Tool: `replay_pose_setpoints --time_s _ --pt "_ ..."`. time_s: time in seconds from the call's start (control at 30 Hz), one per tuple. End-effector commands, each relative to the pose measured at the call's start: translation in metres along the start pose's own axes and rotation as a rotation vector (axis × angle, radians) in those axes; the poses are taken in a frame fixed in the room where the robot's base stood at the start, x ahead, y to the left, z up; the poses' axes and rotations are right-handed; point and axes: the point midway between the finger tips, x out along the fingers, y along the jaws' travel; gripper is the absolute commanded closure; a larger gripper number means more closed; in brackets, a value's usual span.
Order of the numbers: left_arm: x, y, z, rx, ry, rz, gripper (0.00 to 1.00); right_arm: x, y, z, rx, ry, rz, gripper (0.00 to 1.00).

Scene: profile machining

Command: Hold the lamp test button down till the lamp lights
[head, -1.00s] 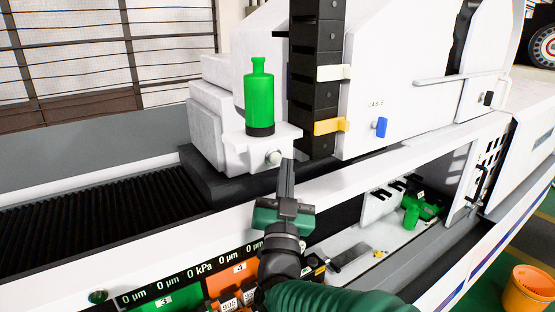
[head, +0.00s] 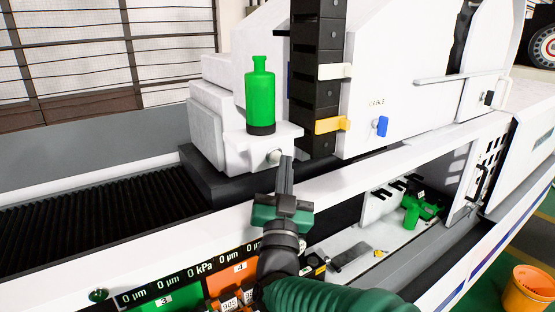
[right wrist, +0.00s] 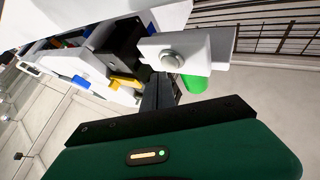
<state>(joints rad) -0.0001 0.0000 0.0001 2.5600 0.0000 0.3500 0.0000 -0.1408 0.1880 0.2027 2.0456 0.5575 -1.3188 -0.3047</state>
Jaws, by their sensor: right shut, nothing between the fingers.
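The round pale button (head: 274,157) sits on the front of a white bracket (head: 287,133); it also shows in the right wrist view (right wrist: 173,61). A bright green bottle-shaped body (head: 260,92) with a black base stands upright on the bracket, perhaps the lamp; I cannot tell whether it is lit. My right gripper (head: 286,160) is shut and empty, its fingertips at the button's right edge in the head view. In the right wrist view the fingertips are close beside the button; contact is unclear. My left gripper is not in view.
A black column (head: 318,85) with a yellow lever (head: 332,125) rises right of the bracket. A blue lever (head: 381,126) is on the white machine panel. Black bellows (head: 100,205) lie left.

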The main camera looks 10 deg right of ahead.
Motion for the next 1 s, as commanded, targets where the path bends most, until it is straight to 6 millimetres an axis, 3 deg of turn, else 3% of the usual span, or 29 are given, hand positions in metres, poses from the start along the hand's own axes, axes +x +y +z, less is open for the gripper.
replay_pose_setpoints --time_s 1.0 --pt "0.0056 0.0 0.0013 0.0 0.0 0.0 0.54 0.007 -0.005 0.0055 -0.001 -0.001 0.0 1.0"
